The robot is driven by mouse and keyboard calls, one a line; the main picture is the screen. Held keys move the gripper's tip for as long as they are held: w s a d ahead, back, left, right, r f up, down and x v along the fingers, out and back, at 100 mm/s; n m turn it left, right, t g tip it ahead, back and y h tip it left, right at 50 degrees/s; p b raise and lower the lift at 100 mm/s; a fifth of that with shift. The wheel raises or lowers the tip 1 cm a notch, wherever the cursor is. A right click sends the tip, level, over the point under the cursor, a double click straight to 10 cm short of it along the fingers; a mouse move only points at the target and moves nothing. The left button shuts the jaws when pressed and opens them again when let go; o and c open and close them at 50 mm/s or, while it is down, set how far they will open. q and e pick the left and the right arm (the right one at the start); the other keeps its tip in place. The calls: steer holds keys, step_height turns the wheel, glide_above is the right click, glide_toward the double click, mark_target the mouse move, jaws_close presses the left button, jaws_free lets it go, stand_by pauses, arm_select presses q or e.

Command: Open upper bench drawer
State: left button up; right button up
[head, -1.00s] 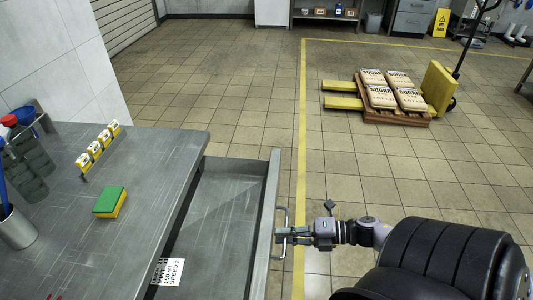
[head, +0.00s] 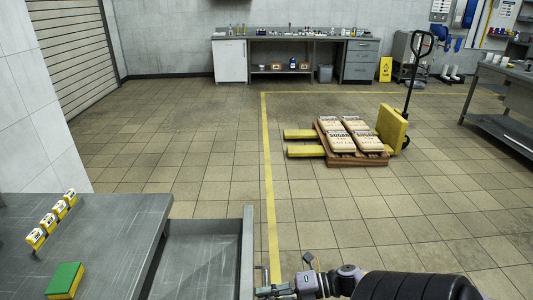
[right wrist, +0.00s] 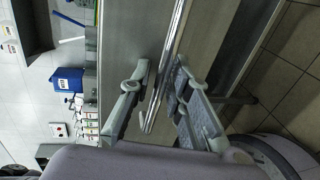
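The bench drawer (head: 205,262) stands pulled out from under the steel bench top (head: 105,235), its inside showing. Its front panel (head: 247,250) is on the right side, with the bar handle (head: 262,272) on its outer face. My right gripper (head: 270,291) is at this handle, near the bottom edge of the head view. In the right wrist view its fingers (right wrist: 161,75) stand on either side of the handle bar (right wrist: 168,65), apart from each other with gaps around the bar. My left gripper is not in view.
A green and yellow sponge (head: 65,281) and several small yellow items (head: 51,222) sit on the bench top. A pallet jack (head: 393,128) with sugar sacks (head: 352,138) stands on the floor ahead. The tiled floor between is clear.

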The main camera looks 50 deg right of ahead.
steer(key=shift+s+d, duration=0.15)
steer(key=shift+s, duration=0.05)
steer(key=v, duration=1.1)
steer(key=shift+s+d, duration=0.2)
steer(key=shift+s, duration=0.05)
